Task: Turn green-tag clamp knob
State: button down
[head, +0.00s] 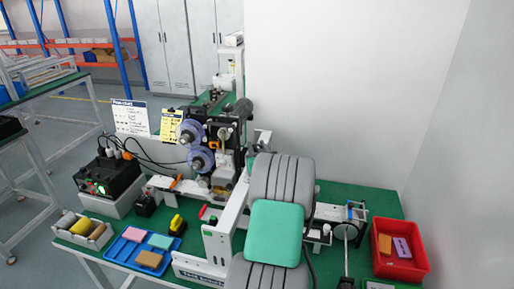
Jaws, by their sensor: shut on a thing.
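The coder machine (222,130) stands at the middle of the green bench. Two blue-purple reels (188,132) with dark hubs sit one above the other on its left side. A dark round knob-like part (243,107) shows at its upper right. I cannot make out a green tag or tell which part is the green-tag clamp knob; it may be hidden or too small. My grey arm with its green cover fills the front middle and hides part of the machine's right side. My gripper is not visible; it appears to be behind the arm.
A black control box (108,175) stands at the bench's left. A blue tray (145,248) and a grey bin (84,231) hold blocks at the front left. A red bin (400,249) stands at the right, near the wall (345,85).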

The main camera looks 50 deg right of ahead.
jog(key=shift+f+b, duration=0.2)
jog(key=shift+b, duration=0.2)
jog(key=b, duration=0.1)
jog(key=y+b, duration=0.1)
jog(key=b, duration=0.1)
jog(key=shift+d+f+n+t, duration=0.1)
jog(key=shift+f+n+t, duration=0.15)
jog(key=shift+n+t, duration=0.15)
jog(key=n+y+b, duration=0.1)
jog(key=b, duration=0.3)
jog(key=shift+f+t, duration=0.15)
jog(key=shift+t, duration=0.25)
jog(key=n+t+y+b, duration=0.1)
jog(key=y+b, duration=0.1)
jog(key=b, duration=0.2)
jog(key=shift+n+y, duration=0.3)
jog(key=shift+r+n+t+y+b, duration=0.3)
jog(key=shift+n+t+y+b, duration=0.2)
jog(key=shift+n+y+b, duration=0.45)
jog(key=shift+r+n+y, duration=0.25)
jog(key=shift+n+y, duration=0.2)
jog(key=shift+y, duration=0.5)
jog(key=shift+n+t+y, duration=0.3)
jog(key=shift+n+y, duration=0.2)
jog(key=shift+y, duration=0.5)
jog(key=shift+r+y, duration=0.1)
jog(key=shift+y, duration=0.2)
